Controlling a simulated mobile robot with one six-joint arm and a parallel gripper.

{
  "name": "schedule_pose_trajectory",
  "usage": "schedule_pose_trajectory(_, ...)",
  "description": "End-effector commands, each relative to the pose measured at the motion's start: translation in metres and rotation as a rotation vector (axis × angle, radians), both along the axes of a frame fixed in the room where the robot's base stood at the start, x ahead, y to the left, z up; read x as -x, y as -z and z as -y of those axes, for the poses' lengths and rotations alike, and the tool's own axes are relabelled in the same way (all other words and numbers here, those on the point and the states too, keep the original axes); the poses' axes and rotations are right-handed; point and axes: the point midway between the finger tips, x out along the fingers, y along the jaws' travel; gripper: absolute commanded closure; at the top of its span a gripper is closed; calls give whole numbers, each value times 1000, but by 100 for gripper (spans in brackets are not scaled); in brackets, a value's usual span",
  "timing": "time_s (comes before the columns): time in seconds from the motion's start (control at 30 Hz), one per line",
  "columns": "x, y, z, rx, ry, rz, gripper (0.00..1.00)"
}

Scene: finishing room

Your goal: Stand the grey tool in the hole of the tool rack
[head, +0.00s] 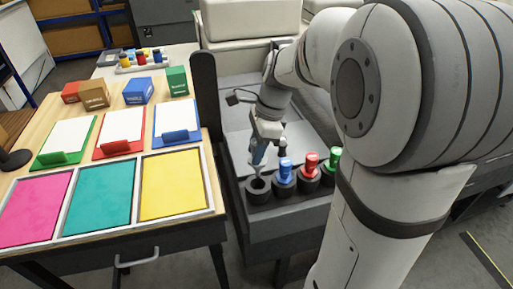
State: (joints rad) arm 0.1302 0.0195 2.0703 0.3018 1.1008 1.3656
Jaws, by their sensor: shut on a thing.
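My gripper (262,146) points down above the front left end of the dark tool rack (289,191). It is shut on the slim grey tool (257,171), of which only a small part shows below the fingers. The tool's lower end is at the open round hole of the leftmost holder (258,188) in this view. I cannot tell whether its tip is inside the hole or just above it. The other holders carry a blue tool (285,165), a red tool (309,160) and a green tool (333,157), all upright, to the right.
A wooden table (60,133) at left bears pink, teal and yellow panels, clipboards and small boxes. A tall dark post (206,100) stands between table and rack. The blue tool is close beside my gripper. Pale cushioned blocks (250,18) stand behind.

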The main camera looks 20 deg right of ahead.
Motion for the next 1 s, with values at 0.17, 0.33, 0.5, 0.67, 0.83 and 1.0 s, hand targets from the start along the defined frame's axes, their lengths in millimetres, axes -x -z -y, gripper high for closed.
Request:
schedule_pose_trajectory(0.17, 0, 8, 0, 0, 0, 0, 90)
schedule_pose_trajectory(0.33, 0, 15, 0, 0, -1, -1, 90)
schedule_pose_trajectory(0.5, 0, 22, -1, 0, -1, -2, 90)
schedule_pose_trajectory(0.67, 1, 27, -1, 0, -1, -2, 90)
schedule_pose_trajectory(0.83, 0, 28, -1, 0, -2, 0, 90)
schedule_pose_trajectory(1.0, 0, 28, -1, 0, -2, 0, 90)
